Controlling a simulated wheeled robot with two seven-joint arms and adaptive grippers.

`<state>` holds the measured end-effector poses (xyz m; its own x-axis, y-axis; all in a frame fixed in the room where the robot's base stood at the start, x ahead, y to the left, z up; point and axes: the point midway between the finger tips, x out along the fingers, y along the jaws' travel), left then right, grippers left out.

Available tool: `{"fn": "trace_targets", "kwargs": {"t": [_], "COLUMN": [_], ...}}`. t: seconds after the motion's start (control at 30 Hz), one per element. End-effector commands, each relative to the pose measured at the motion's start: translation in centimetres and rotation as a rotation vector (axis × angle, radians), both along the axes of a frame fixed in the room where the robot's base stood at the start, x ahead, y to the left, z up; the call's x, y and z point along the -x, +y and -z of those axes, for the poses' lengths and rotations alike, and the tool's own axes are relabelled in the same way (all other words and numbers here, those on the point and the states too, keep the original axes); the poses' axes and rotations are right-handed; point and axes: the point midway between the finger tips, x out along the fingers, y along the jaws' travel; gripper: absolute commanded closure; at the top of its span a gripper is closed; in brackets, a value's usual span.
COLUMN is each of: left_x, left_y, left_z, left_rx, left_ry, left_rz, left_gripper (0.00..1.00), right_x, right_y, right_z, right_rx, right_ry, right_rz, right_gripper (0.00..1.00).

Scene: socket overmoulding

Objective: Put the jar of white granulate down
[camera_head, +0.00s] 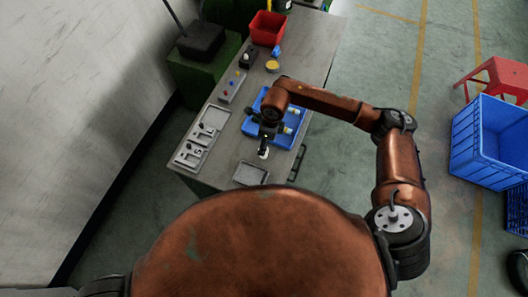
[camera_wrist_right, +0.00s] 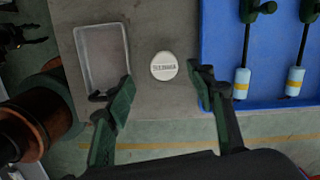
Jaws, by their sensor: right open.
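The jar (camera_head: 263,152) of white granulate stands on the grey table (camera_head: 225,172). In the right wrist view the jar (camera_wrist_right: 164,66) shows from above as a round white lid with dark lettering. My right gripper (camera_wrist_right: 155,92) is open, with one finger to each side of the jar in that view and a gap on both sides. In the head view my right gripper (camera_head: 267,138) is just above and beside the jar, partly hiding it. The granulate is not visible.
A blue tray (camera_wrist_right: 225,90) with green-handled tools lies right of the jar. A shallow grey tray (camera_wrist_right: 82,57) lies left of it.

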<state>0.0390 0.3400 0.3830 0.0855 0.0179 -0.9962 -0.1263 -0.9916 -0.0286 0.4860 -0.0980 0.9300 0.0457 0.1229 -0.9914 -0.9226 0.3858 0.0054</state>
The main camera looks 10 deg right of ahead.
Motion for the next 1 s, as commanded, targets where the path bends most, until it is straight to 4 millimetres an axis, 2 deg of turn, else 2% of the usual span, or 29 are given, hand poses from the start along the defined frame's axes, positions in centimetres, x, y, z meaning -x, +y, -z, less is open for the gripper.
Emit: {"fn": "trace_targets", "kwargs": {"t": [0.33,0.6,0.9,1.0], "left_x": [-0.2,-0.4,-0.4,-0.4], "left_y": [0.0,0.0,0.0,0.0], "left_z": [-0.6,-1.3,-1.2,-1.2], "left_rx": [0.001,0.001,0.001,0.001], "left_ry": [-0.004,-0.005,-0.005,-0.005], "left_rz": [0.000,0.001,0.001,0.001], "left_gripper": [0.60,0.60,0.60,0.60], "right_x": [-0.2,-0.4,-0.5,-0.5], "right_y": [-0.2,0.0,0.0,0.0], "right_z": [3.5,7.2,7.7,7.7], "right_rx": [0.014,0.013,0.012,0.012], "right_ry": [0.002,0.001,-0.001,0.000], "right_rz": [0.001,0.001,0.000,0.001], "right_gripper": [0.50,0.50,0.50,0.57]}}
